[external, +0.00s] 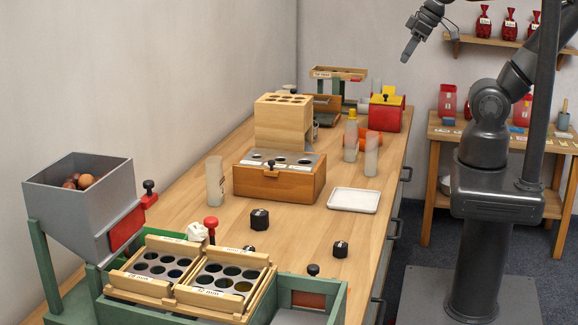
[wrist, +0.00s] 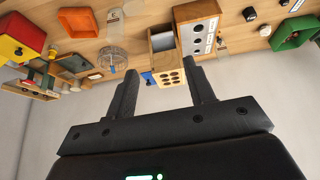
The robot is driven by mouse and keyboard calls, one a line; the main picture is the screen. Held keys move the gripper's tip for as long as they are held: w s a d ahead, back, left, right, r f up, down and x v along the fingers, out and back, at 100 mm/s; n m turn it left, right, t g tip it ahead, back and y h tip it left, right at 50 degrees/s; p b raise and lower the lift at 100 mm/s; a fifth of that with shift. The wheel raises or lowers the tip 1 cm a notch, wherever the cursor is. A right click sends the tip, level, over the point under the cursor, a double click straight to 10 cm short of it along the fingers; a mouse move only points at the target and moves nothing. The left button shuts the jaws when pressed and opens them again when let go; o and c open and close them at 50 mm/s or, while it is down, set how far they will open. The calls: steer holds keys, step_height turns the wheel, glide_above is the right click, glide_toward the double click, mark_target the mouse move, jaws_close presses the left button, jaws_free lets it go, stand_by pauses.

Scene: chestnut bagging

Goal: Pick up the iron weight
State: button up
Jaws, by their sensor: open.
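Two small dark faceted weights stand on the wooden bench in the external view. The larger weight (external: 259,219) is left of centre, in front of the wooden drawer box. The smaller weight (external: 340,249) is nearer the bench's right edge. I cannot tell which one is meant by the iron weight. A dark weight (wrist: 249,14) also shows near the top of the wrist view. My gripper (external: 413,46) is raised high, above and far behind both weights. Its fingers (wrist: 160,72) are apart with nothing between them.
A wooden drawer box (external: 275,184) with a holed block (external: 283,121) stands mid-bench. A white tray (external: 354,200) lies to its right. Clear bottles (external: 214,181) stand nearby. A grey hopper (external: 79,187) and sorting trays (external: 187,296) fill the front left. Bare bench surrounds both weights.

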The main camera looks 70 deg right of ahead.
steer(key=w+a+n, duration=0.7)
steer(key=w+n, duration=0.4)
steer(key=w, duration=0.2)
steer(key=n+g+y, duration=0.2)
steer(key=n, duration=2.8)
glide_above(251, 248)
steer(key=s+d, duration=0.1)
steer(key=s, duration=0.2)
steer(key=f, duration=3.1)
steer(key=shift+w+d+f, duration=0.1)
steer(key=shift+w+d, duration=0.05)
steer(key=shift+w, duration=0.1)
steer(key=shift+x, duration=3)
steer(key=shift+w, duration=0.2)
